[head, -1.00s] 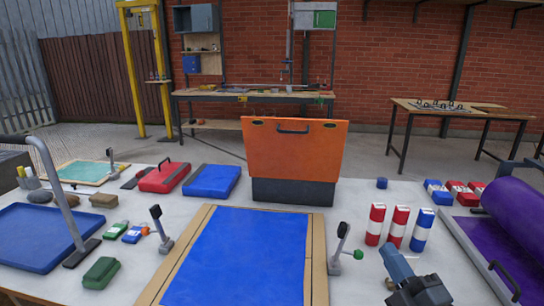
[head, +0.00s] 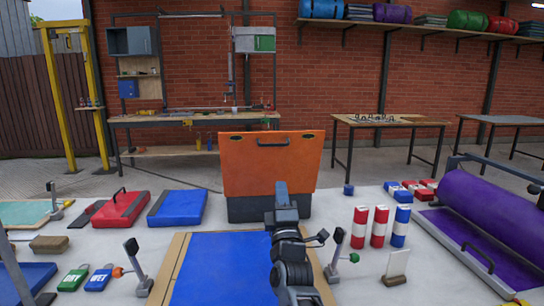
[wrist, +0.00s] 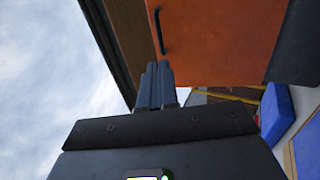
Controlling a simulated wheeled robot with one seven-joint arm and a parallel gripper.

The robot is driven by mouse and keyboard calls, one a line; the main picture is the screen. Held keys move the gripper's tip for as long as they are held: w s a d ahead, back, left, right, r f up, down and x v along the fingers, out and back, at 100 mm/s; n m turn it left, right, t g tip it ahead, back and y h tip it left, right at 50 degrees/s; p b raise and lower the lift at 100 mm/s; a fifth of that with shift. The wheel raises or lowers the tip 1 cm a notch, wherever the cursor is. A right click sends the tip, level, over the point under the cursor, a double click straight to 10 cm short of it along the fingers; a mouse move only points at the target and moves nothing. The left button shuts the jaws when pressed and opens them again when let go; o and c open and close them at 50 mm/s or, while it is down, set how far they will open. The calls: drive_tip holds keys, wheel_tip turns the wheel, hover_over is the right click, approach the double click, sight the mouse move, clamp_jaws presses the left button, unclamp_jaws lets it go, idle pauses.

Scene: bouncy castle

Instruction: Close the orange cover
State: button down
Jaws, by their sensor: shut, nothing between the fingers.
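The orange cover (head: 269,165) stands raised, nearly upright, above a dark grey box (head: 244,209) at the back middle of the table. It has a black handle (head: 273,142) near its top edge. The wrist view shows the cover (wrist: 225,35) and its handle (wrist: 160,30) just beyond the fingers. My gripper (head: 281,187) is shut and empty, in front of the cover's lower middle in the head view. In the wrist view my fingers (wrist: 155,70) are together and point toward the cover; I cannot tell whether they touch it. My arm hides part of the box.
A blue mat in a wooden frame (head: 180,258) lies in front of the box. Clamps (head: 137,266) stand at both sides. Red and blue cases (head: 177,207) lie to the left. Striped blocks (head: 379,226) and a purple roll (head: 490,220) are on the right.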

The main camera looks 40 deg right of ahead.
drive_tip(key=p+x, duration=0.1)
drive_tip(key=x, duration=1.2)
drive_tip(key=shift+r, duration=0.15)
drive_tip(key=shift+d+r, duration=0.1)
